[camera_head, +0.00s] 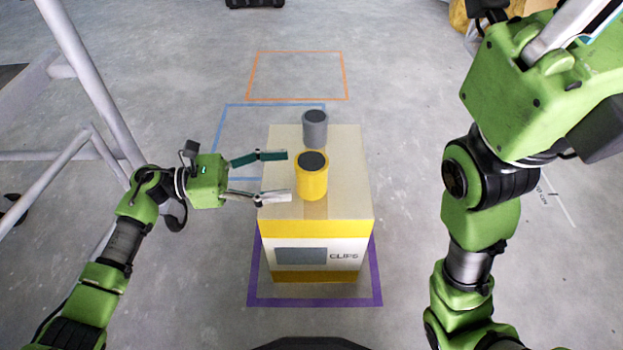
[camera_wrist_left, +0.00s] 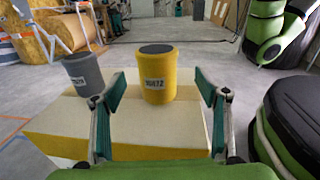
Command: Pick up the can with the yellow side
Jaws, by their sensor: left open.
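A can with a yellow side and dark top (camera_head: 312,182) stands upright on a box (camera_head: 348,190) in the head view. A grey can (camera_head: 315,130) stands upright behind it on the same box. My left gripper (camera_head: 289,175) is open, its fingers pointing right at the yellow can, with the tips just short of it. In the left wrist view the yellow can (camera_wrist_left: 157,80) shows ahead, between the open fingers (camera_wrist_left: 161,95), with a white label. The grey can (camera_wrist_left: 83,74) is left of the fingers there. My right gripper is not visible; only my right arm shows.
The box has yellow bands and stands inside a purple floor outline (camera_head: 252,285). Blue (camera_head: 222,130) and orange (camera_head: 297,52) floor outlines lie behind. A grey metal frame (camera_head: 90,75) stands at the left. The floor between is clear.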

